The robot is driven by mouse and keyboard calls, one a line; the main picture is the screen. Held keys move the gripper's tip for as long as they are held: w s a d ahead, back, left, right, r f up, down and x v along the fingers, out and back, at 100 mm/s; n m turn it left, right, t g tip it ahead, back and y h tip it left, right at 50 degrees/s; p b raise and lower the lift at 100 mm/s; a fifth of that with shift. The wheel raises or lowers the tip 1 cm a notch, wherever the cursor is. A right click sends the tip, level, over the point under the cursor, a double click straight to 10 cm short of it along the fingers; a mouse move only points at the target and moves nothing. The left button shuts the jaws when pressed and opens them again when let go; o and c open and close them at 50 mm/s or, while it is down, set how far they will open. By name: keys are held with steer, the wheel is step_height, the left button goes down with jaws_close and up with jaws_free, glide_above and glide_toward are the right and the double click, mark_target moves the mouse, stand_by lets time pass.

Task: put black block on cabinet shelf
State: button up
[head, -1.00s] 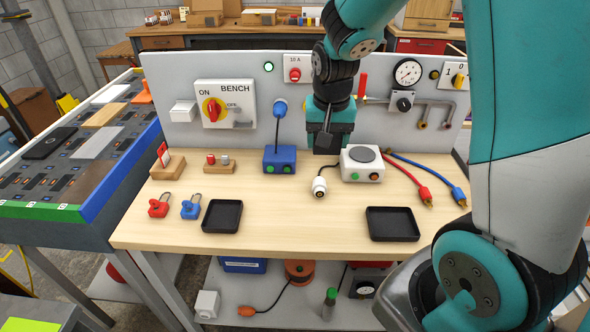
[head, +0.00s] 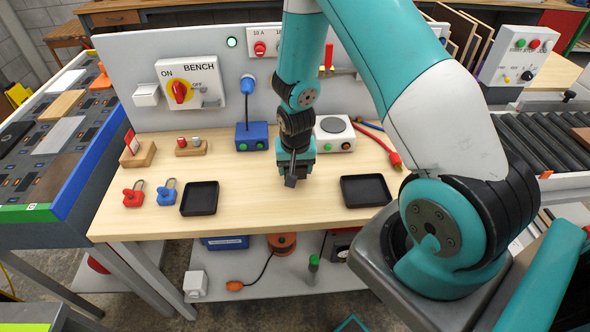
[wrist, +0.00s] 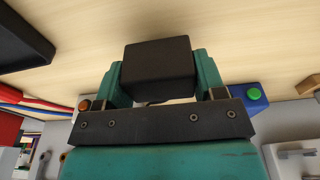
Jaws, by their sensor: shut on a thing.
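My gripper (head: 293,171) points down over the middle of the wooden bench top. It is shut on a black block (wrist: 158,62), with a teal finger on each side of it in the wrist view. In the head view the block (head: 290,182) is a small dark shape below the fingers. It appears to be held above the bench, but I cannot tell the exact gap. I cannot make out a cabinet shelf clearly in these views.
Black trays (head: 199,199) and (head: 366,190) lie left and right of the gripper. Behind stand a blue box (head: 251,136), a white button box (head: 334,134) and an upright panel (head: 130,60). Padlocks (head: 133,194) lie at left. A roller conveyor (head: 545,140) runs at right.

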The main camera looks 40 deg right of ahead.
steer(key=shift+f, duration=1)
steer(key=shift+f, duration=0.15)
steer(key=o, duration=1)
steer(key=shift+c, duration=0.2)
